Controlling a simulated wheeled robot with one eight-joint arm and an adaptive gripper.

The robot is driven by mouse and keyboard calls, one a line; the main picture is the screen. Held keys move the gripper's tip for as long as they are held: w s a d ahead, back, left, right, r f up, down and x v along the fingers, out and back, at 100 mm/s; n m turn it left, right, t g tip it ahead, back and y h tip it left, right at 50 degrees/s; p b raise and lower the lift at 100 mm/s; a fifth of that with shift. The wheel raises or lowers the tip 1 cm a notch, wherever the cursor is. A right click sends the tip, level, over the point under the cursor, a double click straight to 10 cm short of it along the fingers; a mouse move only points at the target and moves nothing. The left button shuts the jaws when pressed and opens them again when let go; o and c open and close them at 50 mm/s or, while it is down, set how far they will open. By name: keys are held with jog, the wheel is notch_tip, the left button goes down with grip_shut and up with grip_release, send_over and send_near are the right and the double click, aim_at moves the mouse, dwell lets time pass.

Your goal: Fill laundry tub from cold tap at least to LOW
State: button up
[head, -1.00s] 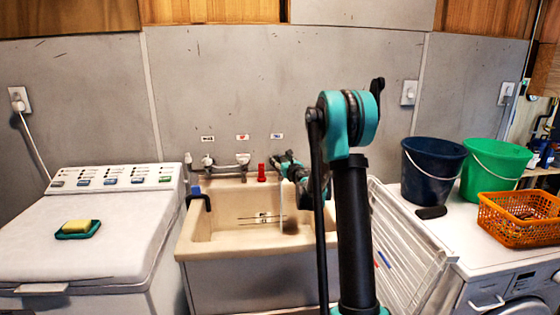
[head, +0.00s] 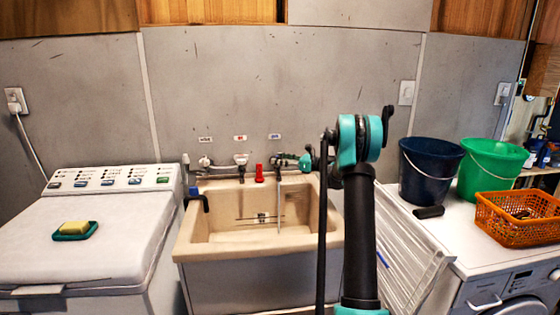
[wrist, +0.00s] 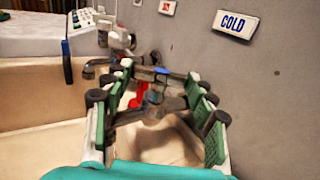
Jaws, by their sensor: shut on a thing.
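The beige laundry tub (head: 205,251) stands against the wall, with dark level marks on its inner back wall. I cannot read the marks or make out a water level. A thin pale stream (head: 279,212) runs down into the tub below the cold tap. My gripper (head: 287,159) is at the cold tap, under the rightmost wall label. In the wrist view the COLD label (wrist: 236,24) is at upper right, and my gripper's green-padded fingers stand either side of the tap (wrist: 158,98), shut on its blue-marked handle (wrist: 160,71).
A red object (head: 259,173) stands on the tub's back rim, left of my gripper. A white washer (head: 95,245) is at left; a folded white rack (head: 410,245) and buckets (head: 430,172) are at right.

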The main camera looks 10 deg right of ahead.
jog(key=shift+n+g+y, duration=0.3)
jog(key=shift+n+g, duration=0.1)
jog(key=shift+g, duration=0.1)
jog(key=o, duration=1.2)
jog(key=v, duration=1.2)
jog(key=shift+w, duration=0.1)
jog(key=shift+c, duration=0.5)
